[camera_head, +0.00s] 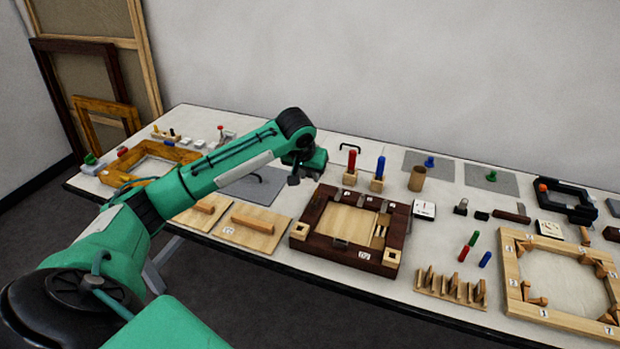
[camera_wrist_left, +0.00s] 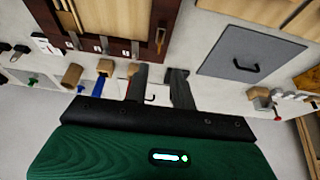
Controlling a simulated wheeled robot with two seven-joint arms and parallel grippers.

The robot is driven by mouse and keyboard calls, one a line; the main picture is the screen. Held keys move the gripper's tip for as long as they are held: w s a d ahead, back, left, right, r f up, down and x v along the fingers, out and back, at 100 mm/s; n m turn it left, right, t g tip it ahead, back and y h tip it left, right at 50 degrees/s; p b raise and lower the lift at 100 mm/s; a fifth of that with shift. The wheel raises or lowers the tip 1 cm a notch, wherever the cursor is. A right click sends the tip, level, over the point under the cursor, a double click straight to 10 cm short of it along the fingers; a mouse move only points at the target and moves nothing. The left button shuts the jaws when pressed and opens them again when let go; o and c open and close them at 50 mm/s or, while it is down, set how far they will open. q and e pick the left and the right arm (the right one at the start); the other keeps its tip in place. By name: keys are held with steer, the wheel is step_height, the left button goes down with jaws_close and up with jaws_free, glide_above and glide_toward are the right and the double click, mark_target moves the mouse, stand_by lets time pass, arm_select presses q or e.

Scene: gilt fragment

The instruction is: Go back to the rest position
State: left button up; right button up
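My left arm, green with black joints, reaches in from the left over the table (camera_head: 395,285). Its left gripper (camera_head: 293,180) hangs over the back middle of the table, just left of the red and blue pegs. In the left wrist view, the two dark fingers of the left gripper (camera_wrist_left: 160,86) stand apart with nothing between them, so it is open and empty. My right gripper is in neither view.
A dark wooden frame (camera_head: 300,228) lies in the middle. A red peg (camera_head: 351,161) and a blue peg (camera_head: 380,167) stand in wooden blocks behind it. A grey panel (camera_head: 262,191) lies beneath the forearm. A pale frame (camera_head: 510,290) lies at right.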

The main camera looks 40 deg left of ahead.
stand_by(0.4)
arm_select(q)
steer(key=s+d+f+m, duration=0.1)
steer(key=s+d+f, duration=0.1)
steer(key=d+f, duration=0.1)
steer(key=s+d+f+m, duration=0.1)
steer(key=s+d+f, duration=0.1)
steer(key=d, duration=0.1)
steer(key=s+d+f+m+h, duration=0.1)
steer(key=d+f, duration=0.2)
steer(key=shift+s+d+f, duration=0.35)
steer(key=shift+s, duration=0.05)
steer(key=s+d+f+m+h, duration=0.1)
steer(key=s+d+f+m, duration=0.1)
steer(key=s+d+f, duration=0.55)
steer(key=s+d, duration=0.2)
steer(key=s, duration=2)
step_height(320, 180, down, 31)
steer(key=s+g, duration=0.2)
steer(key=s+a+f, duration=0.2)
steer(key=s+f, duration=0.7)
steer(key=s+a+f+g+y, duration=0.1)
steer(key=s+a+f, duration=0.1)
steer(key=s+f, duration=0.7)
steer(key=shift+s+f, duration=0.35)
steer(key=shift+f, duration=0.4)
